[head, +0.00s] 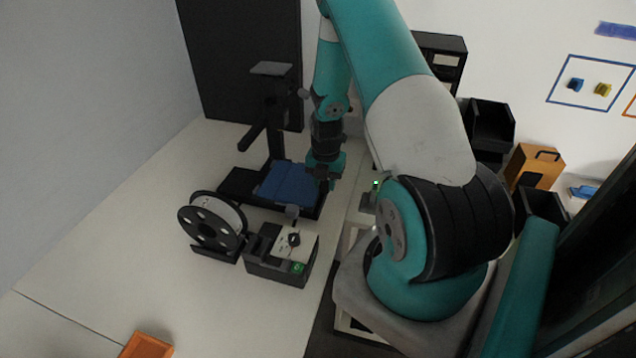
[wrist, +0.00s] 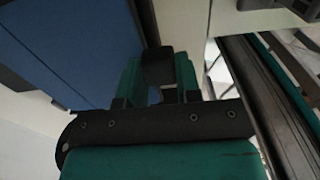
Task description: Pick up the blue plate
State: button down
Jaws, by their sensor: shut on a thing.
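The blue plate (head: 287,183) lies on the bed of a black desktop 3D printer (head: 236,187), left of the arm in the head view. It fills the upper left of the wrist view (wrist: 75,42). My gripper (head: 324,184) is at the plate's right edge in the head view. In the wrist view my gripper (wrist: 158,78) is shut, with a dark block between its teal fingers beside the plate. The exact contact with the plate is partly hidden by the fingers.
A filament spool (head: 212,222) and a small control box (head: 282,254) stand in front of the printer. An orange box (head: 146,345) is at the front. Black bins (head: 490,124) and an orange case (head: 534,166) are at right. The left tabletop is clear.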

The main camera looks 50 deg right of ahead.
notch_tip(320, 180, up, 10)
jog(key=b, duration=0.3)
jog(key=shift+a, duration=0.1)
dwell(0.3)
